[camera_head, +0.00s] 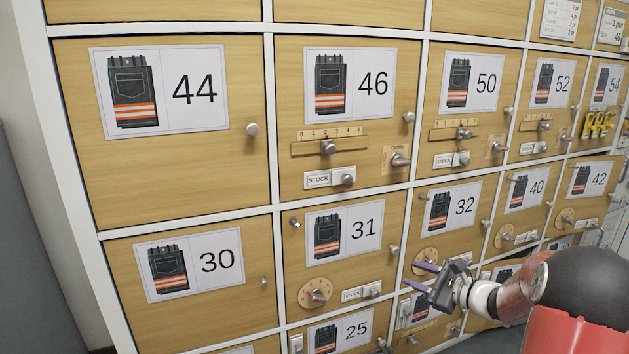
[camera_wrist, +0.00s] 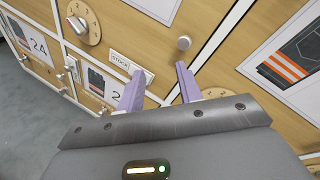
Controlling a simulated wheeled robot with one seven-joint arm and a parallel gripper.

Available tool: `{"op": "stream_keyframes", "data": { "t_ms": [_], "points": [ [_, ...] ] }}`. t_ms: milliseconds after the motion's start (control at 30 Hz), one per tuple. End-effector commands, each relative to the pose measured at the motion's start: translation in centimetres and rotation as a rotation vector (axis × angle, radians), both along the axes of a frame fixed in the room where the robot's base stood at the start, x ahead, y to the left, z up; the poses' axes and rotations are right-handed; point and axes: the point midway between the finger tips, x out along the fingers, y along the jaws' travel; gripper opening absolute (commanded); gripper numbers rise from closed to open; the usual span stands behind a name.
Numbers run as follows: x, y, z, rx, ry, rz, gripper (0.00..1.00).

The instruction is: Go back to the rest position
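My gripper (camera_head: 421,277) is at the lower right of the head view, in front of the bottom of the door marked 32 (camera_head: 449,218). Its two purple fingers point left toward the cabinet. In the wrist view my gripper (camera_wrist: 160,88) has its fingers spread apart with nothing between them. A STOCK label (camera_wrist: 122,62) and a round knob (camera_wrist: 184,43) show just beyond the fingertips. I cannot tell whether a fingertip touches the cabinet.
A wall of wooden locker doors in white frames fills the head view. Doors 44 (camera_head: 164,128), 46 (camera_head: 339,121), 30 (camera_head: 193,284) and 31 (camera_head: 338,256) carry picture labels. Knobs, sliders and a dial (camera_head: 315,294) stick out. Grey floor (camera_wrist: 30,115) shows in the wrist view.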

Motion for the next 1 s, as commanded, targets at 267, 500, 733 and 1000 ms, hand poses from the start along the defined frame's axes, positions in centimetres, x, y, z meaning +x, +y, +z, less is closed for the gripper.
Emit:
{"op": "stream_keyframes", "data": {
  "t_ms": [267, 500, 733, 1000],
  "points": [
    [-11.7, 13.0, 7.3, -0.565, -0.029, 0.483, 0.35],
    [-22.8, 16.2, 10.0, -1.078, -0.115, 0.803, 0.35],
    [-30.9, 14.5, 11.9, -1.563, -0.24, 1.008, 0.35],
    [-34.5, 12.0, 13.0, -1.876, -0.328, 1.089, 0.35]
  ]
}}
